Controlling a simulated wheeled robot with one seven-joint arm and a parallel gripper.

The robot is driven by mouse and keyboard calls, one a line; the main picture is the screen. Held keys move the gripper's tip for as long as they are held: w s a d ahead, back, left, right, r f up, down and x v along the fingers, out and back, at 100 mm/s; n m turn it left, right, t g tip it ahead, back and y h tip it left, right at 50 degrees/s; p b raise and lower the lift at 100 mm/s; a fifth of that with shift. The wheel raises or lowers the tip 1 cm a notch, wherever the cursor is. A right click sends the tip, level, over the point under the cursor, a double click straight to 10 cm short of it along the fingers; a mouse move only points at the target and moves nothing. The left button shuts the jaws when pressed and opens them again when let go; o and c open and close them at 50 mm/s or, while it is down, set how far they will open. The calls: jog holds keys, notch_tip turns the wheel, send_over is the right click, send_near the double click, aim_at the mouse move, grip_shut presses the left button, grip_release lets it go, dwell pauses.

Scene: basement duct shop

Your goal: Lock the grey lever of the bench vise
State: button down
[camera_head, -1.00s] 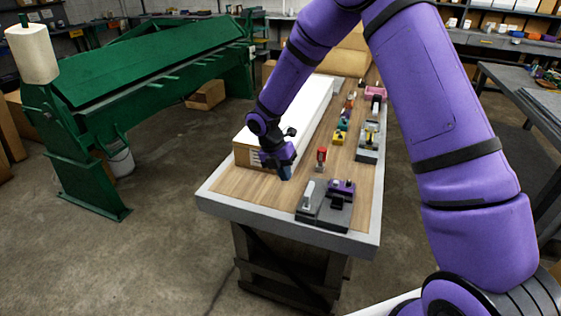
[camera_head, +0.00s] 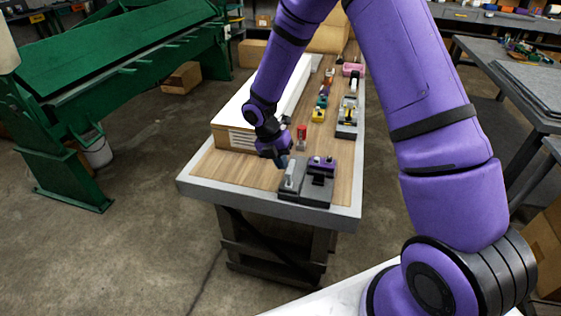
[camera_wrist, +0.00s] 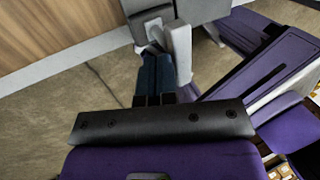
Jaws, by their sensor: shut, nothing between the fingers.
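The bench vise (camera_head: 318,190) has a dark grey base with a purple part on its right side. It sits at the near end of the wooden benchtop. Its light grey lever (camera_head: 290,178) stands up at the left of the base. My gripper (camera_head: 282,162) is shut and empty, just behind and left of the lever's top in the head view. In the wrist view the dark blue fingertips (camera_wrist: 154,75) are together, right beside the lever (camera_wrist: 181,48). I cannot tell whether they touch it. The vise base (camera_wrist: 190,10) is cut off at the top edge.
A long white-topped box (camera_head: 262,105) lies behind my gripper along the bench's left side. A red-topped item (camera_head: 301,136) and a yellow one (camera_head: 319,115) stand farther back. The wooden benchtop (camera_head: 225,168) is bare left of the vise.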

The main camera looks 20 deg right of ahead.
aim_at(292, 166)
jog(key=shift+s+d, duration=0.2)
jog(key=shift+d, duration=0.05)
jog(key=shift+s+d+r+t+y, duration=0.1)
jog(key=shift+t+y, duration=0.2)
jog(key=shift+s+d+t+y, duration=0.5)
jog(key=shift+s+d+y, duration=0.1)
jog(key=shift+d+y, duration=0.25)
jog(key=shift+s+d, duration=0.65)
jog(key=shift+d, duration=0.3)
jog(key=shift+s+f, duration=0.1)
jog(key=shift+f, duration=0.1)
